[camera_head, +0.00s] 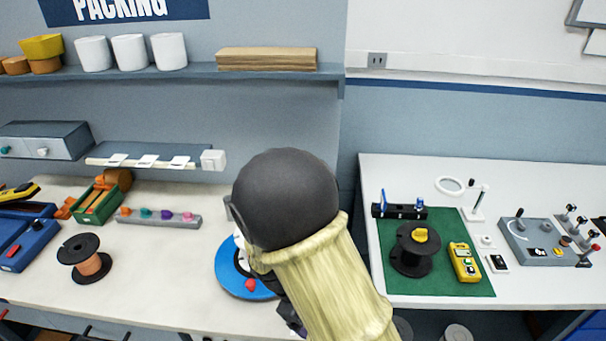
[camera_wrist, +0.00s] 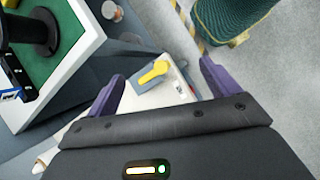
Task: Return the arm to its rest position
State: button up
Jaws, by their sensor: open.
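My arm crosses the middle of the head view, with a dark rounded joint and a pale yellow sleeve. In the wrist view my gripper (camera_wrist: 159,86) shows two purple fingers spread wide, with nothing held between them. Beyond the fingers, apart from them, is a pale box with a yellow lever (camera_wrist: 153,72). In the head view the gripper cannot be made out clearly behind the arm.
A white right-hand table (camera_head: 445,190) carries a green mat (camera_head: 455,288), a black spool (camera_head: 412,262) and a yellow handset (camera_head: 464,262). The left bench holds a copper-wound spool (camera_head: 90,265). A blue disc (camera_head: 229,268) is partly hidden by my arm.

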jog(key=s+d+r+m+t+y, duration=0.2)
jog(key=d+r+m+y, duration=0.3)
jog(key=d+r+m, duration=0.5)
jog(key=shift+s+d+r+m+t+y, duration=0.15)
jog(key=shift+s+d+m+t+y, duration=0.25)
jog(key=shift+d+m, duration=0.75)
jog(key=shift+w, duration=0.2)
jog(key=shift+a, duration=0.15)
jog(key=shift+s, duration=0.15)
jog(key=shift+s, duration=0.1)
